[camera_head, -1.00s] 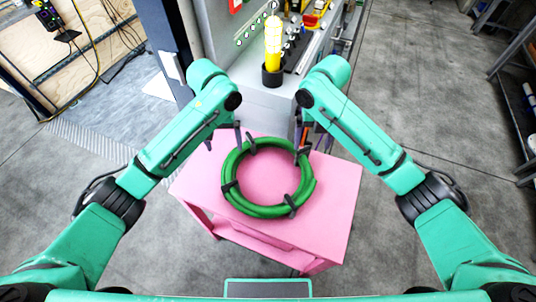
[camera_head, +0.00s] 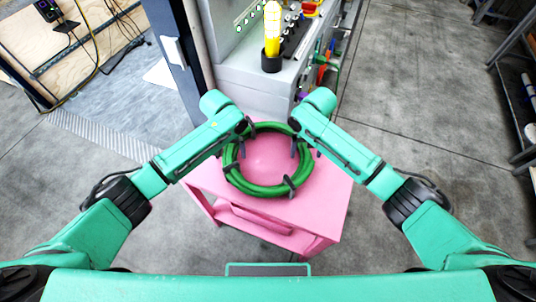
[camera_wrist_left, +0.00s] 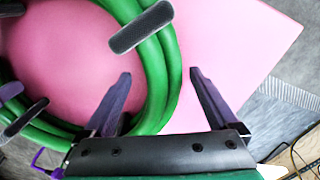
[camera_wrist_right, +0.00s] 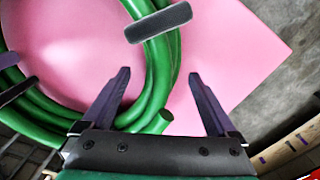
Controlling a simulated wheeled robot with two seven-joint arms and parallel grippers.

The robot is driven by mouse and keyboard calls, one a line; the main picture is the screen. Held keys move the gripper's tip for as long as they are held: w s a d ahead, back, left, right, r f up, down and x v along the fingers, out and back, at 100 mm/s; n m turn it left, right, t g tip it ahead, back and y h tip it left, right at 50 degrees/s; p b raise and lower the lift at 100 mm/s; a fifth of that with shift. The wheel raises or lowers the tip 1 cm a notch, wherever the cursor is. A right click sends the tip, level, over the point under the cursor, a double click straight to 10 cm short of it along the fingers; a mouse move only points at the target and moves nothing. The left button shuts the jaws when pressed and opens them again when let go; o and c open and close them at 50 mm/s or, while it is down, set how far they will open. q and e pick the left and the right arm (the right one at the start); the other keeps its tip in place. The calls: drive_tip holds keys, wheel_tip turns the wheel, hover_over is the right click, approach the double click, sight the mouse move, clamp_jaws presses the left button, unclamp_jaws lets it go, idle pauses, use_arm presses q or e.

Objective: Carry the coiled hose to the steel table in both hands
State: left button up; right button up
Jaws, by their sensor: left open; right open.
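The green coiled hose (camera_head: 262,190), tied with dark bands, lies flat on the pink table (camera_head: 318,205). My left gripper (camera_head: 240,148) is at the coil's left side, open. In the left wrist view its fingers (camera_wrist_left: 160,73) stand on both sides of the hose (camera_wrist_left: 160,95). My right gripper (camera_head: 305,146) is at the coil's right side, open. In the right wrist view its fingers (camera_wrist_right: 159,73) also straddle the hose (camera_wrist_right: 156,60), near a cut hose end. I cannot tell for sure which surface is the steel table.
A grey metal bench (camera_head: 240,77) with a yellow cylinder (camera_head: 272,30) in a dark holder and other items stands just behind the pink table. A dark post (camera_head: 178,60) is at its left. Shelving (camera_head: 520,110) stands at the far right. Concrete floor is clear on the right.

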use_arm(q)
wheel_tip(320, 180, down, 2)
drive_tip(key=shift+f, duration=0.2)
use_arm(e)
wheel_tip(320, 180, down, 2)
drive_tip(key=shift+f, duration=0.2)
use_arm(q)
clamp_jaws()
use_arm(e)
clamp_jaws()
use_arm(q)
drive_tip(key=shift+r, duration=0.1)
use_arm(e)
drive_tip(key=shift+r, duration=0.1)
